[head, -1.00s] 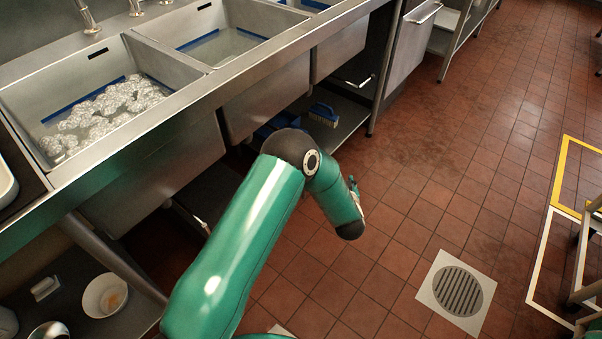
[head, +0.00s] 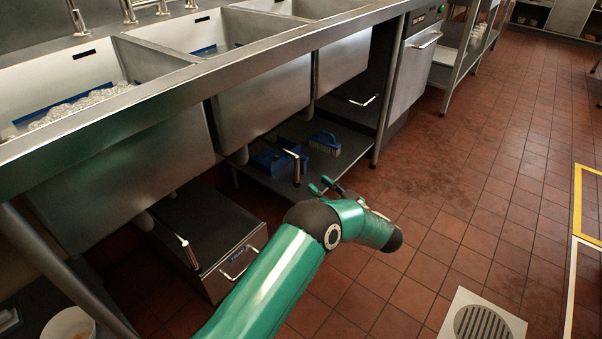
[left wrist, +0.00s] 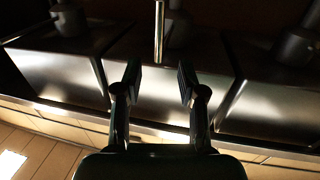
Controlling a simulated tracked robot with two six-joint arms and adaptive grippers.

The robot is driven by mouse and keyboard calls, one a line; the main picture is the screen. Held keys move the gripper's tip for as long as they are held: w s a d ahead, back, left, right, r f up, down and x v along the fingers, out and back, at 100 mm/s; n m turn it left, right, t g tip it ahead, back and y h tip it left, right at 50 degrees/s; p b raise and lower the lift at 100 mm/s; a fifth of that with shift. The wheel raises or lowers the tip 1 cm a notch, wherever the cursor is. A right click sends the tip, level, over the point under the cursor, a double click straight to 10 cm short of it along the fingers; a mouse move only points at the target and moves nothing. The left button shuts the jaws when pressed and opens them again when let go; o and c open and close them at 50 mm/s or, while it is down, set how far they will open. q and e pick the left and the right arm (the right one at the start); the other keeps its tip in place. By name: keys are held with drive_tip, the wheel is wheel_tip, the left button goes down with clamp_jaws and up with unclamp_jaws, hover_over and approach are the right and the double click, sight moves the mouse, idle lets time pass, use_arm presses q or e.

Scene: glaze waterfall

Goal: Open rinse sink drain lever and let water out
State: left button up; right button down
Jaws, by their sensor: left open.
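The rinse sink (head: 264,98) is likely the middle basin in the head view. A drain lever (head: 296,170) with a brown grip hangs below it. My left gripper (head: 324,186) is open and empty, just right of this lever and apart from it. In the left wrist view, a straight metal lever (left wrist: 159,32) lies ahead of the open fingertips (left wrist: 158,78), in line with the gap between them. The middle basin (left wrist: 160,85) and its drain fitting show behind it. Water inside the rinse sink is mostly hidden by its rim. My right gripper is not in view.
A similar lever (head: 188,252) hangs under the foamy left sink (head: 120,180), and another (head: 362,101) under the far sink. A steel box (head: 215,240) stands below. The tiled floor (head: 465,200) to the right is clear.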

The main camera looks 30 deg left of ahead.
sight(298, 169)
use_arm(q)
drive_tip(key=b+x, duration=0.2)
drive_tip(key=x, duration=0.9)
drive_tip(key=shift+d+f, duration=0.1)
clamp_jaws()
